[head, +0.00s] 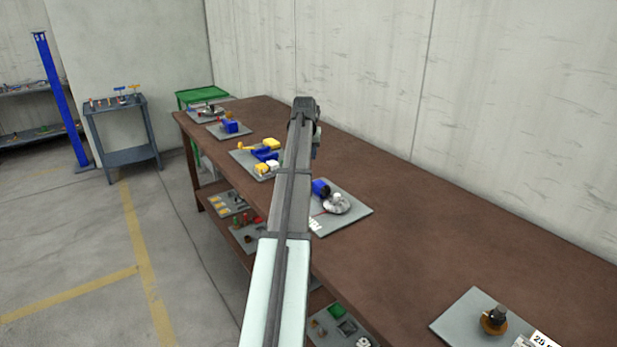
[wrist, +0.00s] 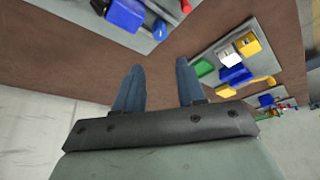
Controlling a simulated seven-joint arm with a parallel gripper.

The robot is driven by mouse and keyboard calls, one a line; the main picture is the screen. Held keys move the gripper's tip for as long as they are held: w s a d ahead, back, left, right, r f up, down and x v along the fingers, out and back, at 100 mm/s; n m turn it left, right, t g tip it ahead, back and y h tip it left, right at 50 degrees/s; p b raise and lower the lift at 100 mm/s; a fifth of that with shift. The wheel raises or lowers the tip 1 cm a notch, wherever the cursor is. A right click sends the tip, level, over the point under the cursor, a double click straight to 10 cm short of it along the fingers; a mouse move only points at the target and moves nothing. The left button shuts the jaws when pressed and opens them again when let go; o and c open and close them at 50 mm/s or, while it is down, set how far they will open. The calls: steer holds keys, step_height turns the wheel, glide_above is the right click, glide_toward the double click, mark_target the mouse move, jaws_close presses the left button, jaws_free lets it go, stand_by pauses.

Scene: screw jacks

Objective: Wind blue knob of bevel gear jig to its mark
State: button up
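In the head view, a grey plate (head: 353,217) on the bench carries a blue part (head: 321,187) beside a silver round part (head: 337,204). It may be the bevel gear jig, but the mark is too small to make out. In the wrist view, a plate (wrist: 75,8) at the top holds a blue block (wrist: 126,14) and a small blue round part (wrist: 160,30), perhaps the knob. My gripper (wrist: 159,69) is open, with nothing between its two blue-grey fingers. It is apart from the jigs over the bench. In the head view my arm mostly hides it.
A plate with yellow, white and blue parts (head: 265,157) lies farther along the brown bench (head: 430,215). Another plate (head: 458,318) with a dark knob on a brass disc lies near right. The lower shelf holds small parts.

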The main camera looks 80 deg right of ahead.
steer(key=x, duration=1.3)
steer(key=shift+f, duration=0.2)
steer(key=shift+c, duration=0.2)
jaws_close()
